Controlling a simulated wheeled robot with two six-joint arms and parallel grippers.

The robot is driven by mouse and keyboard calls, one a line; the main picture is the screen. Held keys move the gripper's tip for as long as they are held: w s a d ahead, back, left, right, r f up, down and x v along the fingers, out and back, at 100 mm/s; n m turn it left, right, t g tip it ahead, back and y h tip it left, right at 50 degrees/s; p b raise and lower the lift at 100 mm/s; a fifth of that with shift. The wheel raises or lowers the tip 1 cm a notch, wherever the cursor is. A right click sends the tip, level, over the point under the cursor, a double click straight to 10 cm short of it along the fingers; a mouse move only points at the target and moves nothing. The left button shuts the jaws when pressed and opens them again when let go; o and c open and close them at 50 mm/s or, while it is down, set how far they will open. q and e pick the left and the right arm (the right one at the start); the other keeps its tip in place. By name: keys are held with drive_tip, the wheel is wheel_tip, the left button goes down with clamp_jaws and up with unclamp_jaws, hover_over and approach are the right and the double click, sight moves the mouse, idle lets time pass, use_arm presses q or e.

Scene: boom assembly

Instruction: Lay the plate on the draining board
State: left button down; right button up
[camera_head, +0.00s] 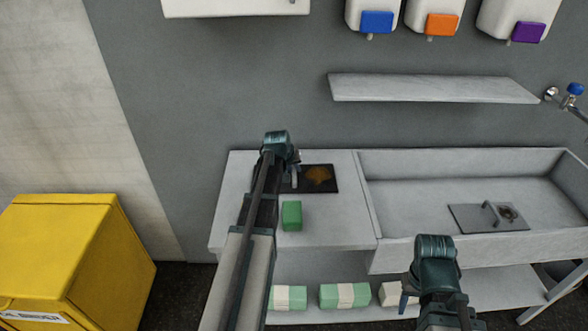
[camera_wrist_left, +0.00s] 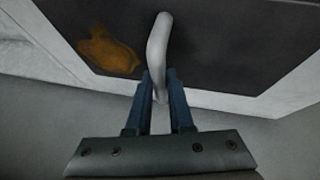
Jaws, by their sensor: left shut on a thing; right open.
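A dark flat plate (camera_head: 321,179) with an orange-brown stain is at the back of the pale draining board (camera_head: 340,225). My left arm hides part of it. My left gripper (camera_head: 296,172) is shut on the plate's pale, curved handle. In the left wrist view the handle (camera_wrist_left: 158,45) passes between the two blue fingers (camera_wrist_left: 160,100). The plate (camera_wrist_left: 190,40) fills the top of that view, with its stain to the left. I cannot tell whether it touches the board. My right gripper (camera_head: 406,290) is open in front of the sink, its fingers only partly visible.
A green block (camera_head: 291,216) sits on the board beside my left arm. The sink (camera_head: 430,215) at right holds a grey plate with a handle (camera_head: 470,218). Green-and-white bundles (camera_head: 343,296) lie on the lower shelf. A yellow cabinet (camera_head: 60,255) stands left; a wall shelf (camera_head: 430,89) hangs above.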

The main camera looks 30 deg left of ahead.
use_arm(q)
drive_tip(key=shift+f, duration=0.1)
drive_tip(key=c, duration=0.8)
unclamp_jaws()
drive_tip(key=shift+s+r+p, duration=0.3)
drive_tip(key=shift+r+p, duration=0.3)
drive_tip(key=shift+r, duration=0.05)
drive_tip(key=p+v, duration=0.9)
drive_tip(key=v, duration=0.2)
drive_tip(key=shift+d+f, duration=0.1)
